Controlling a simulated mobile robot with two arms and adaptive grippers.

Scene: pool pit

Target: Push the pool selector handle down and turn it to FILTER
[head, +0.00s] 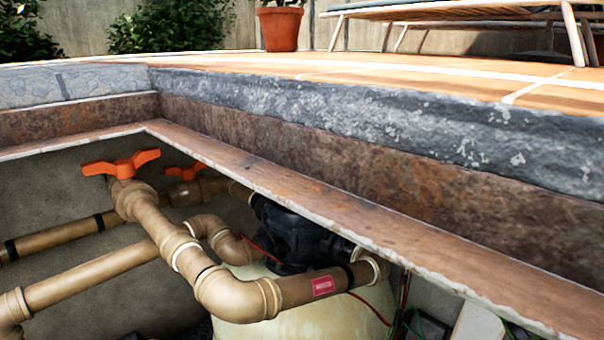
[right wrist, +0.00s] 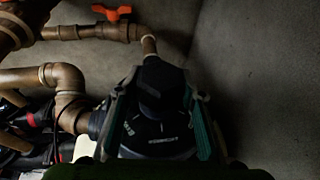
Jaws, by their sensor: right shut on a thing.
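The selector valve (head: 290,236) is a black body on top of the cream filter tank (head: 255,312), below the pit's rim. In the right wrist view its dark dial (right wrist: 163,141) shows white markings too small to read. The dark handle (right wrist: 155,98) stands above the dial, between the two teal fingers of my right gripper (right wrist: 160,76), which is shut on it. Whether the handle is pressed down, and which mark it points to, I cannot tell. In the head view neither gripper shows, and the handle is not distinct. My left gripper is in neither view.
Brown pipes (head: 95,281) run beside the valve, with orange tap handles (head: 121,163) at the left. The rusty pit ledge (head: 330,216) overhangs the valve. Grey pit walls (right wrist: 255,65) stand close behind and right. Cables hang at the tank's right.

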